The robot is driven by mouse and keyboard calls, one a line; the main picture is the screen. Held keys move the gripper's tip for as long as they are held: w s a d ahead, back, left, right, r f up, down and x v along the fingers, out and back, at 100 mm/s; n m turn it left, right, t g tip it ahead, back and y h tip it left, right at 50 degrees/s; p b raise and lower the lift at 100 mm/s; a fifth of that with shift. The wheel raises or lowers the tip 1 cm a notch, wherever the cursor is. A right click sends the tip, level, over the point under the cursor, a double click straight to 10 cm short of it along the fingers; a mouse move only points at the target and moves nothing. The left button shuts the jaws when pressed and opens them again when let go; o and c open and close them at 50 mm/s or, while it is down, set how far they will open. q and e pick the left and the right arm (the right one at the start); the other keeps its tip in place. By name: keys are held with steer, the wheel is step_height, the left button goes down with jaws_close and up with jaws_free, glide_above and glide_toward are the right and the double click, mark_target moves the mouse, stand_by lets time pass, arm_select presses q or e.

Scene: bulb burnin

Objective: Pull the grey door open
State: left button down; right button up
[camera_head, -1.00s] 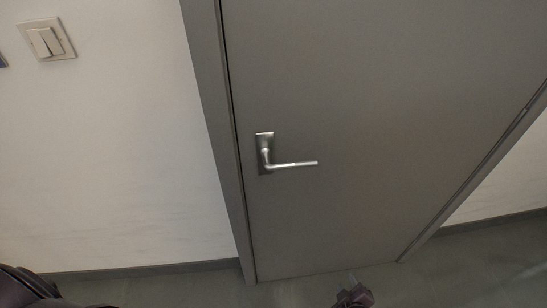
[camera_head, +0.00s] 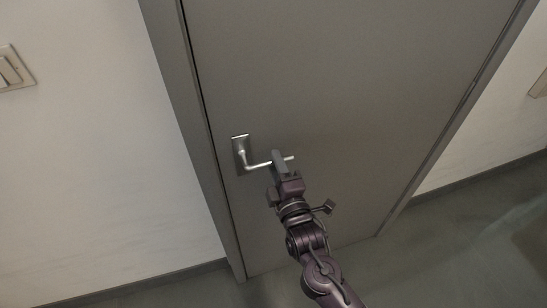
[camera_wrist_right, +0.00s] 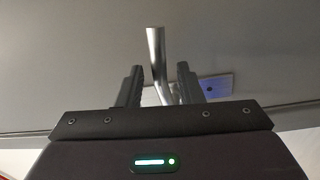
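The grey door (camera_head: 330,80) is shut in its grey frame. Its silver lever handle (camera_head: 258,164) sits near the left edge and points right, about level. My right gripper (camera_head: 279,157) is at the free end of the lever, in front of the door. In the right wrist view its two dark fingers (camera_wrist_right: 159,84) stand apart, with the metal lever (camera_wrist_right: 156,50) showing between them. Neither finger clearly touches the lever. The fingers hide part of the lever in the head view. My left gripper is not in view.
A light switch (camera_head: 12,70) is on the white wall (camera_head: 85,160) left of the door. The grey-green floor (camera_head: 465,222) in front is clear. A small pale plate with a blue mark (camera_wrist_right: 217,87) shows behind the fingers in the right wrist view.

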mark_target(264, 156)
steer(key=shift+w+a, duration=0.25)
steer(key=shift+w, duration=0.4)
jaws_close()
steer(key=shift+f, duration=0.15)
steer(key=f+m, duration=0.1)
steer(key=m, duration=0.1)
steer(key=f+m+b, duration=0.1)
steer(key=shift+a+m, duration=0.1)
steer(key=shift+m, duration=0.3)
steer(key=shift+s+a+f+m+h+b, duration=0.15)
steer(key=shift+f+m, duration=0.15)
steer(key=shift+m, duration=0.4)
steer(key=shift+a+f+m+h+b, duration=0.1)
steer(key=shift+a+f+m+h, duration=0.15)
steer(key=shift+m, duration=0.45)
steer(key=shift+s+a+f+m+h+b, duration=0.15)
steer(key=shift+f+m, duration=0.15)
steer(key=shift+m, duration=0.4)
steer(key=shift+w, duration=0.15)
